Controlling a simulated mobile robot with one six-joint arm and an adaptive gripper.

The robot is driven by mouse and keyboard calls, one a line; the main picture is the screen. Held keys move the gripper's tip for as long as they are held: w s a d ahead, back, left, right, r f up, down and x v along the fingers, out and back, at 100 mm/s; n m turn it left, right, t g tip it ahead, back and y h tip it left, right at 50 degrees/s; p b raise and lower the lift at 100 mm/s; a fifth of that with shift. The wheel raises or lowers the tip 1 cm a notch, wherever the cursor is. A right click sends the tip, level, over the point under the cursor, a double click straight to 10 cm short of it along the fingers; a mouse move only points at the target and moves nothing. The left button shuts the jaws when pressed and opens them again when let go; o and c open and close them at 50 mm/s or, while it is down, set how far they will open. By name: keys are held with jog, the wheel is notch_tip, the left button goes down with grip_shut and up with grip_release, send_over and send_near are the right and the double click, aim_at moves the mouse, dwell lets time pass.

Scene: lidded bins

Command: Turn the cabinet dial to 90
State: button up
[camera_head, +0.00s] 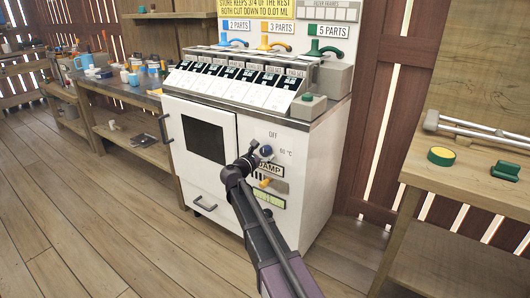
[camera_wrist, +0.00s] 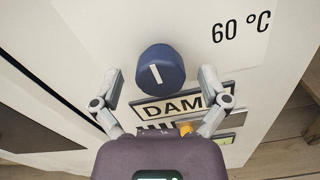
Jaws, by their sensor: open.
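The dial is a round blue knob (camera_wrist: 161,68) with a short white mark on the white cabinet front (camera_wrist: 100,35). Its mark runs nearly up and down in the wrist view, tilted slightly left at the top. A "60 °C" label (camera_wrist: 241,27) is printed to its upper right. In the head view the dial (camera_head: 266,151) sits at the end of my arm, below an "OFF" label (camera_head: 272,134). My gripper (camera_wrist: 160,78) is open, with one finger on each side of the dial. Gaps show between the fingertips and the knob. It also shows in the head view (camera_head: 254,152).
A "DAMP" plate (camera_wrist: 183,105) and a yellow-orange knob (camera_wrist: 186,129) lie just below the dial. The cabinet (camera_head: 325,165) has a dark-windowed door (camera_head: 205,138) at left. A wooden bench (camera_head: 470,195) stands at right. Wooden floor (camera_head: 110,225) is clear in front.

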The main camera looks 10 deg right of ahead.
jog(key=shift+w+d, duration=0.35)
jog(key=shift+d, duration=0.05)
jog(key=c, duration=1.1)
jog(key=shift+m, duration=0.4)
jog(key=shift+c, duration=0.2)
jog(key=m, duration=0.8)
jog(key=shift+m, duration=0.3)
jog(key=m, duration=0.4)
jog(key=shift+m, duration=0.3)
jog(key=shift+f+m, duration=0.1)
jog(key=shift+m, duration=1.9)
